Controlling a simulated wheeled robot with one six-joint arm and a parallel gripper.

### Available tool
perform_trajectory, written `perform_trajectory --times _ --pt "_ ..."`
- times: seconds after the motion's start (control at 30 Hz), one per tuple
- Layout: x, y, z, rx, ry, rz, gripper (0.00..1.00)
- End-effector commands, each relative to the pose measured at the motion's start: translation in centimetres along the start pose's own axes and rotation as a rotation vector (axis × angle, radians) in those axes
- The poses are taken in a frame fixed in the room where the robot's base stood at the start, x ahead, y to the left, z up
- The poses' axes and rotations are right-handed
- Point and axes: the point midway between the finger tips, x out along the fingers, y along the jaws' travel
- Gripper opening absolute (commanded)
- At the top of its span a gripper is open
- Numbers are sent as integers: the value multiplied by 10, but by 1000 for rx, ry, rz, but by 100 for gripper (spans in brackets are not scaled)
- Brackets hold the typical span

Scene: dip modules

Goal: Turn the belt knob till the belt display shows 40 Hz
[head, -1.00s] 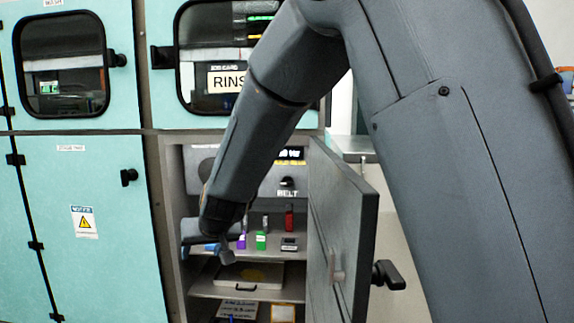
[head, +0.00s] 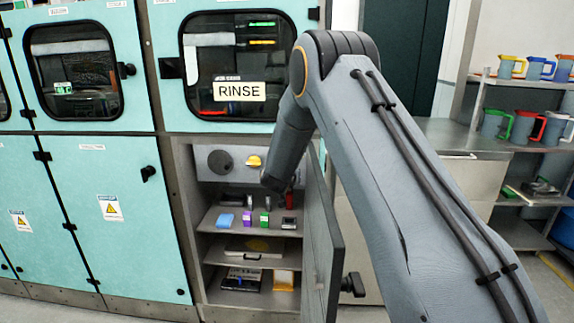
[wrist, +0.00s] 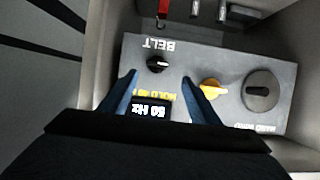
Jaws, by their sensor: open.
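The belt knob (wrist: 158,63) is small and black with a pale mark, on a grey panel under the BELT lettering, which appears upside down in the wrist view. The belt display (wrist: 150,108) is dark with white text that appears to read 50 Hz. A yellow HOLD 40 label (wrist: 158,93) is beside it, partly cut off by a finger. My gripper (wrist: 160,79) is open, its blue fingers spread either side of the knob in the picture; contact cannot be told. In the head view my arm hides the belt knob, the display and the gripper.
On the panel are a yellow knob (wrist: 213,88) and a large grey dial (wrist: 261,90). A shelf (head: 232,222) below the panel holds small coloured modules. A RINSE window (head: 238,65) is above.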

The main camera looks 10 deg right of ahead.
Motion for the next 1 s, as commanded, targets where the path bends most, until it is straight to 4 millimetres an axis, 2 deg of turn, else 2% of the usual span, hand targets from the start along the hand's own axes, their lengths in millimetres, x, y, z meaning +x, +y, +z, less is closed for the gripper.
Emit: perform_trajectory --times 0.23,0.63,0.8,1.0 --pt "15 7 -2 1 8 14 57" --pt "68 7 -2 1 8 13 57" --pt "78 7 -2 2 7 13 57" --pt "80 7 -2 2 7 12 57"
